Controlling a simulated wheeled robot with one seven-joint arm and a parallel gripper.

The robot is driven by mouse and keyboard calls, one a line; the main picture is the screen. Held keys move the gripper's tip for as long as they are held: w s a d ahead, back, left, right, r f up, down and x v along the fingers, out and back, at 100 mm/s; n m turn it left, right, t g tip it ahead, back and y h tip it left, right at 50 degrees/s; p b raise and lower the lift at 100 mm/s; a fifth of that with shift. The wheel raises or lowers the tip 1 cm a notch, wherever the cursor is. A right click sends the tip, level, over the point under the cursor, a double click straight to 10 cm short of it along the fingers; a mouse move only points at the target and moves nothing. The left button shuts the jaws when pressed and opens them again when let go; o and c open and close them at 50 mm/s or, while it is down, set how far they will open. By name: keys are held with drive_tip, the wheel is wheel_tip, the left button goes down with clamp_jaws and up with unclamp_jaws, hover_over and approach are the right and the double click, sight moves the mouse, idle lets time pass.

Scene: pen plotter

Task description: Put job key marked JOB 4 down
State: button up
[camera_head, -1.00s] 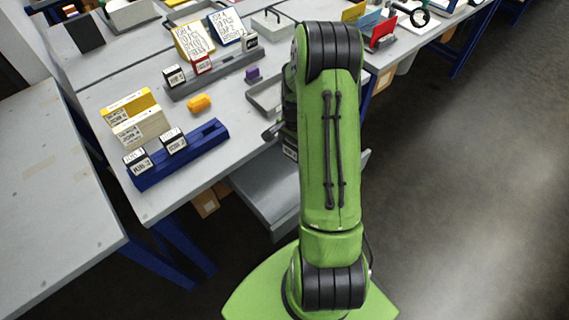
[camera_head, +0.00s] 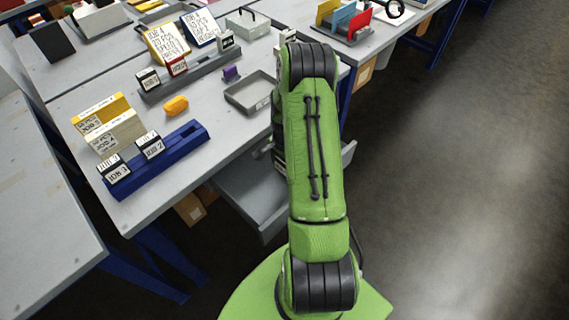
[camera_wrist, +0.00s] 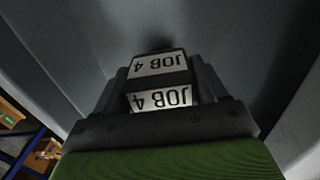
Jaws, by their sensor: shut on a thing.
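The job key marked JOB 4 (camera_wrist: 158,66) is between the fingers of my gripper (camera_wrist: 160,85) in the wrist view. Its two white labels read upside down there. My gripper is shut on it. Grey surfaces surround the key closely in that view, and I cannot tell whether the key touches any of them. In the head view my green arm hides the gripper and the key. An open grey drawer (camera_head: 262,205) shows beside the arm, under the table's front edge.
A blue rack (camera_head: 165,165) with job keys stands on the grey table (camera_head: 135,205). A grey rack (camera_head: 190,80) holds more keys. An empty grey tray (camera_head: 250,92), an orange piece (camera_head: 176,105) and a purple piece (camera_head: 230,73) lie nearby. Floor at right is clear.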

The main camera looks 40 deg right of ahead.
drive_tip(key=o, duration=1)
drive_tip(key=shift+f, duration=0.1)
drive_tip(key=shift+o, duration=0.2)
wheel_tip(320, 180, up, 12)
drive_tip(key=p, duration=0.3)
drive_tip(key=s+a+r+n+t+h, duration=0.1)
drive_tip(key=s+a+r+n+t, duration=0.1)
drive_tip(key=a+r+n, duration=1)
drive_tip(key=s+a+r+n+t+y, duration=0.1)
drive_tip(key=s+a+r+n+t, duration=0.2)
drive_tip(key=s+a+r, duration=0.8)
drive_tip(key=s+n, duration=0.2)
drive_tip(key=shift+s+a+r+n+t, duration=0.15)
drive_tip(key=shift+s+r+n+t, duration=0.15)
drive_tip(key=shift+s+r, duration=0.1)
